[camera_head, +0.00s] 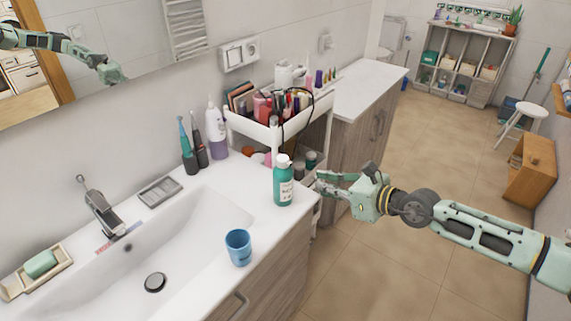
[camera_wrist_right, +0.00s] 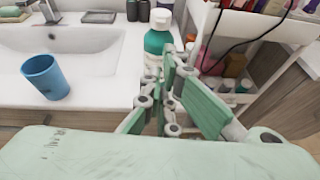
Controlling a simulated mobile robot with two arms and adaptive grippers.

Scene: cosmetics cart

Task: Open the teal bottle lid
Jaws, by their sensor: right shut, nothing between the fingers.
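The teal bottle (camera_head: 283,188) stands upright on the right end of the white sink counter. Its white lid (camera_head: 283,160) is on top. My right gripper (camera_head: 320,181) is just right of the bottle, at about its mid height, shut with nothing held. In the right wrist view the teal bottle (camera_wrist_right: 156,45) stands beyond the fingers (camera_wrist_right: 168,75), which cover part of its right side and lower part. The white lid (camera_wrist_right: 161,19) shows above them. I cannot tell from these views whether a fingertip touches the bottle. My left gripper is not in view.
A blue cup (camera_head: 238,247) stands at the counter's front edge. It also shows in the right wrist view (camera_wrist_right: 45,77). A white cart (camera_head: 262,133) full of cosmetics stands behind the bottle. A purple-and-white bottle (camera_head: 216,132) and toothbrushes stand at the back. Counter between cup and bottle is clear.

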